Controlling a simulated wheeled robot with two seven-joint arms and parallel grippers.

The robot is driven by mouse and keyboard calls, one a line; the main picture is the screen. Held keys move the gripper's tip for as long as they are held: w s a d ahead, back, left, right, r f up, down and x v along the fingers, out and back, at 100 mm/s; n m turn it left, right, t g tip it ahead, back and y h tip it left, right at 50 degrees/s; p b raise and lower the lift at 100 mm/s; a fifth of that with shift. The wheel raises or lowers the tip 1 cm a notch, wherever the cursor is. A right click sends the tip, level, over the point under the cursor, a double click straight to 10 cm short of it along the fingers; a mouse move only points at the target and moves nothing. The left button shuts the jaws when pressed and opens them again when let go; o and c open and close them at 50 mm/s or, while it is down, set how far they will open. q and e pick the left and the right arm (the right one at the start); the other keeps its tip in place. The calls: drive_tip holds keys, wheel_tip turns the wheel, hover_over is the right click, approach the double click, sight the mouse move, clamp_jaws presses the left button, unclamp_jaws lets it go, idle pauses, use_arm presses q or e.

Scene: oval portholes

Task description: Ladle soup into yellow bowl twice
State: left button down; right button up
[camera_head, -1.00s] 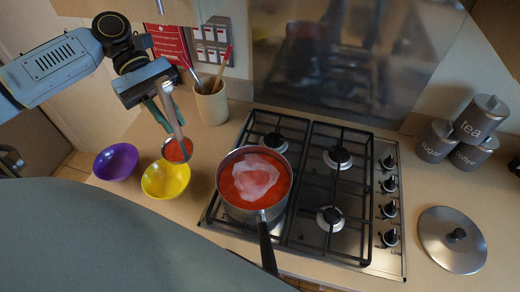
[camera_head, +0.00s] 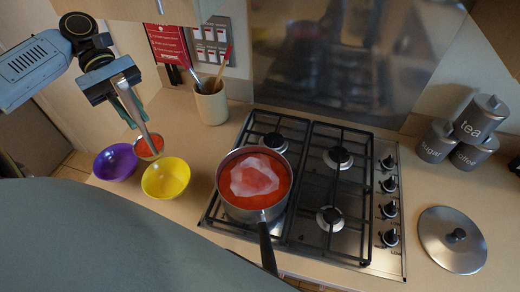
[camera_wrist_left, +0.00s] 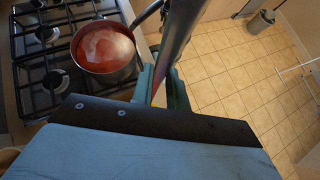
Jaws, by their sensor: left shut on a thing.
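My left gripper (camera_head: 130,112) is shut on the metal handle of the ladle (camera_head: 150,145); the gripper and handle also show in the left wrist view (camera_wrist_left: 162,85). The ladle's cup holds red soup and hangs above the counter, between and behind the two bowls in the picture. The yellow bowl (camera_head: 165,179) stands on the counter, just below and right of the cup in the picture; I see no soup in it. The pot (camera_head: 255,185) of red soup with a pale patch sits on the hob's left side; it also shows in the wrist view (camera_wrist_left: 104,48). My right gripper is out of view.
A purple bowl (camera_head: 115,163) stands left of the yellow bowl. A utensil crock (camera_head: 211,104) stands behind. The gas hob (camera_head: 320,190) fills the middle. A lid (camera_head: 452,240) and several canisters (camera_head: 437,142) are at right.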

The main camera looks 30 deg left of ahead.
sight(149, 143)
use_arm(q)
drive_tip(key=shift+f+b, duration=0.5)
drive_tip(key=shift+f, duration=4.1)
